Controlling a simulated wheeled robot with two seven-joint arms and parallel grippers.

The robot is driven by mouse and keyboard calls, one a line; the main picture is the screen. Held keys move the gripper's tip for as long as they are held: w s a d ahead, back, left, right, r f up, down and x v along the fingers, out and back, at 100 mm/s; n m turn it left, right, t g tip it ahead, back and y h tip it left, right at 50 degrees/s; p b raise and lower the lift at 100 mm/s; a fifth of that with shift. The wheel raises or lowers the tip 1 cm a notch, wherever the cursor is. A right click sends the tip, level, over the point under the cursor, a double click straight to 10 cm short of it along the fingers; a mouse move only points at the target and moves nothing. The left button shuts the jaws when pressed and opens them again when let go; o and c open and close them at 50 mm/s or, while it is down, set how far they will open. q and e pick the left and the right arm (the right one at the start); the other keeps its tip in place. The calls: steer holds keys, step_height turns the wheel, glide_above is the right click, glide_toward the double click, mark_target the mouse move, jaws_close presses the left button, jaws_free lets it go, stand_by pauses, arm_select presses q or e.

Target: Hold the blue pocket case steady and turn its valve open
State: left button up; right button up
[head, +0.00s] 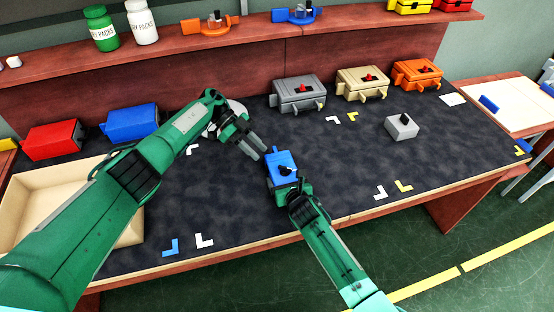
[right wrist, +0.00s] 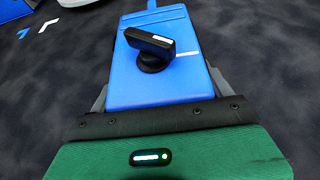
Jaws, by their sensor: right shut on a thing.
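The blue pocket case (head: 281,160) is near the middle of the dark work table. My right gripper (head: 287,184) is shut on its near end; in the right wrist view its grey fingers flank the blue body (right wrist: 155,87). The black valve knob (right wrist: 151,49) stands on the case's top face, its bar lying mostly crosswise and slanted, with a white mark at its right end. My left gripper (head: 260,155) is just left of the case, apart from it, its two fingers spread and empty, pointing toward the case. Whether the case touches the table is unclear.
Grey (head: 299,94), tan (head: 362,84) and orange (head: 417,74) cases with red knobs stand along the back. A wooden tray (head: 25,193) is at left, near red (head: 53,139) and blue (head: 133,120) boxes.

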arm_select(q)
step_height(320, 180, up, 2)
steer(key=s+d+y, duration=0.1)
steer(key=d+y, duration=0.2)
steer(key=t+y, duration=0.3)
steer(key=t, duration=0.1)
glide_toward(284, 167)
steer(key=shift+n+h, duration=0.3)
steer(key=shift+n, duration=0.1)
steer(key=x, duration=0.8)
steer(key=shift+a+f, duration=0.15)
steer(key=shift+a, duration=0.05)
steer(key=shift+c, duration=0.4)
jaws_close()
